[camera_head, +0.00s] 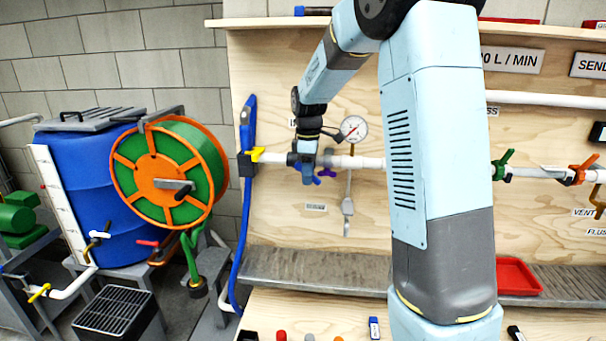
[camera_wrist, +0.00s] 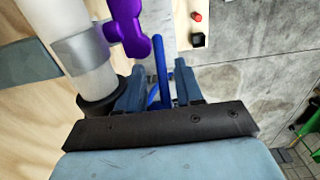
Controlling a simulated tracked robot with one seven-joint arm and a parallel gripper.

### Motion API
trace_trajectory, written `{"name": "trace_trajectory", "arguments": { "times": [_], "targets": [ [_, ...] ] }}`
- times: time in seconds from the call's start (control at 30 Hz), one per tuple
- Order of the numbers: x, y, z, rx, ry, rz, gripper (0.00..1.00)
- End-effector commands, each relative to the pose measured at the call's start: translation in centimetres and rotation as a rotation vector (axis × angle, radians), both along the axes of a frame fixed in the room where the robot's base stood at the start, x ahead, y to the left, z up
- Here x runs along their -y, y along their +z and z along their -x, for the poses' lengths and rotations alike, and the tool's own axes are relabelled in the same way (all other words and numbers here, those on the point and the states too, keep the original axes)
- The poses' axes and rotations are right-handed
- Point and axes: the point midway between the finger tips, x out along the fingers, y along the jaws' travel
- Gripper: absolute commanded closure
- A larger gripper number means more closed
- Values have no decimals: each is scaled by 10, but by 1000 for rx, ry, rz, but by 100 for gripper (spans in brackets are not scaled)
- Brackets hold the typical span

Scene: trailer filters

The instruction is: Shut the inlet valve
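My gripper (camera_head: 308,178) points down in front of the white pipe on the plywood wall, close to a sign that begins with "IN" and is mostly hidden. In the wrist view, my gripper (camera_wrist: 158,88) has its two fingers apart. A blue lever-like handle (camera_wrist: 160,68) shows between them, with a gap on the right; I cannot tell whether it touches the left finger.
A purple handle (camera_wrist: 125,25) sits close beside the pipe (camera_wrist: 72,45). A pressure gauge (camera_head: 353,129) stands above the pipe. A yellow handle (camera_head: 257,155) and a blue hose (camera_head: 241,215) are to the left. A grey ledge (camera_head: 345,272) runs below.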

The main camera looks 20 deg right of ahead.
Motion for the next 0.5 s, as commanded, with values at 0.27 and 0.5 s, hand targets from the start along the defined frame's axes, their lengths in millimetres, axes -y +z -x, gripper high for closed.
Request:
{"name": "trace_trajectory", "arguments": {
  "times": [0.27,0.5],
  "targets": [
    [0,0,0,0,-1,0,74],
    [1,0,0,1,-1,0,97]
  ]
}}
